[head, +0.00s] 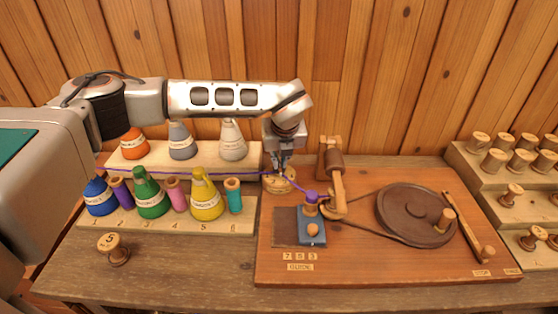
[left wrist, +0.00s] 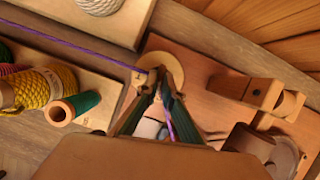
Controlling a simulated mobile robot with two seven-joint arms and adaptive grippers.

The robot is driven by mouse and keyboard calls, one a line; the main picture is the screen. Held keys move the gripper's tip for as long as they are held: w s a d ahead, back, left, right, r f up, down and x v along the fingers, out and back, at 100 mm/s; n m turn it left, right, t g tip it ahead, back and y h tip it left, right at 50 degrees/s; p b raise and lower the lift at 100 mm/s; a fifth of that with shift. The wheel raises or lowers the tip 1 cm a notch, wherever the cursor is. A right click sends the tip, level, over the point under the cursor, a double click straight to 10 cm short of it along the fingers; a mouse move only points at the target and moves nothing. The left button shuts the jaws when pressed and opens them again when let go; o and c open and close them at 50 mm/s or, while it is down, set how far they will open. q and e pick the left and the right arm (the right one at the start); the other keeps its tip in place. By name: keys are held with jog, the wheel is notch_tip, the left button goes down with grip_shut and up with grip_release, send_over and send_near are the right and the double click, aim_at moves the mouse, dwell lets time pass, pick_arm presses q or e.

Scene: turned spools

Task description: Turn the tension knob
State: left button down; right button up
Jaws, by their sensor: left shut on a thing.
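The tension knob (head: 279,184) is a pale wooden round piece at the back left of the reddish wooden board (head: 380,262). My left gripper (head: 281,170) comes down on it from above and is shut on its upper part. In the left wrist view, my left gripper (left wrist: 161,88) has its fingertips closed around a small wooden grip on the pale disc (left wrist: 185,62). The fingers hide part of the grip, so I cannot tell its turn angle. A purple thread (head: 210,169) runs past the knob towards a purple-topped spool (head: 311,197). My right gripper is not in view.
Cones and spools of coloured thread, such as a yellow cone (head: 206,204), stand on a stepped rack at the left. A wooden arm (head: 337,180) stands right of the knob, near a dark wheel (head: 412,212). A spool marked 5 (head: 113,250) stands on the table.

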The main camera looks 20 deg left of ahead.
pick_arm(q)
jog(key=shift+d+n+g+y, duration=0.15)
jog(key=shift+n+g+y, duration=0.2)
jog(key=shift+n, duration=0.85)
jog(key=shift+w, duration=0.1)
jog(key=c, duration=2.2)
grip_release()
jog(key=v, duration=1.2)
jog(key=shift+d, duration=0.1)
jog(key=shift+f, duration=0.1)
